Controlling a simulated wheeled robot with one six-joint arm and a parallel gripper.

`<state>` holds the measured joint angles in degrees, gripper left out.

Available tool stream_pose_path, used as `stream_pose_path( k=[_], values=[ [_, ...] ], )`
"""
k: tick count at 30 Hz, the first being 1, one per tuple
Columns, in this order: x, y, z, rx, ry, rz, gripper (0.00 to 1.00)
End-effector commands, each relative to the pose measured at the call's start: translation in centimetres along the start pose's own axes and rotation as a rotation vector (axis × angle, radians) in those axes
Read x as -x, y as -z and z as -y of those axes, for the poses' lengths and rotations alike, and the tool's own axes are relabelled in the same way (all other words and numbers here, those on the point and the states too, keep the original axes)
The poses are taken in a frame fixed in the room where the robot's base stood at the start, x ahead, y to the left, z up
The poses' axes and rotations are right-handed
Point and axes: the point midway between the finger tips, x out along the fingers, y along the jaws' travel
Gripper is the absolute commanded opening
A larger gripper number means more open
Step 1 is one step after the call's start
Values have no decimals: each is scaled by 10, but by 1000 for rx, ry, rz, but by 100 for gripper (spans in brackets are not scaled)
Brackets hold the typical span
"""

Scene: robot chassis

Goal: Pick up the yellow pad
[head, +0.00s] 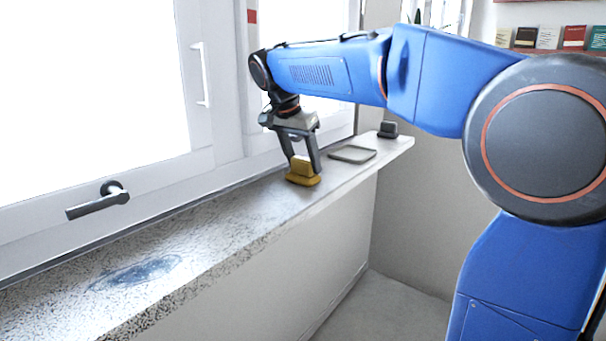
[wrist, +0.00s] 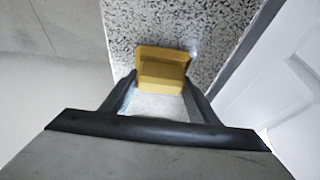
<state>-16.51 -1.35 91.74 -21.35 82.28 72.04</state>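The yellow pad (head: 303,179) is a flat block with a raised grip on top. It rests on the speckled window sill (head: 215,232), below my gripper (head: 303,166). My gripper points down, with its two fingers spread to either side of the raised grip. In the wrist view the yellow pad (wrist: 162,67) lies ahead between the fingertips of my gripper (wrist: 161,77). The fingertips are at its two sides with no clear gap, but whether they press on it cannot be told.
A grey-green tray (head: 352,154) lies on the sill beyond the pad, with a small dark block (head: 387,129) at the sill's far end. A blue smudge (head: 138,273) marks the near sill. The window with its handle (head: 98,200) stands close on the left.

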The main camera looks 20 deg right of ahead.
Motion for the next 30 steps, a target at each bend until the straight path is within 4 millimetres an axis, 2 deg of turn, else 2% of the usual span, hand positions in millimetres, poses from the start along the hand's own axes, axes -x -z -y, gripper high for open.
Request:
stream_pose_path(
  k=[1, 2, 13, 24, 30],
  values=[
    [0, 0, 0, 0, 0, 0, 36],
    [0, 0, 0, 0, 0, 0, 31],
    [6, 3, 0, 0, 1, 0, 31],
    [64, 27, 1, -1, 2, -1, 31],
    [86, 36, 0, 0, 0, 0, 31]
  ],
)
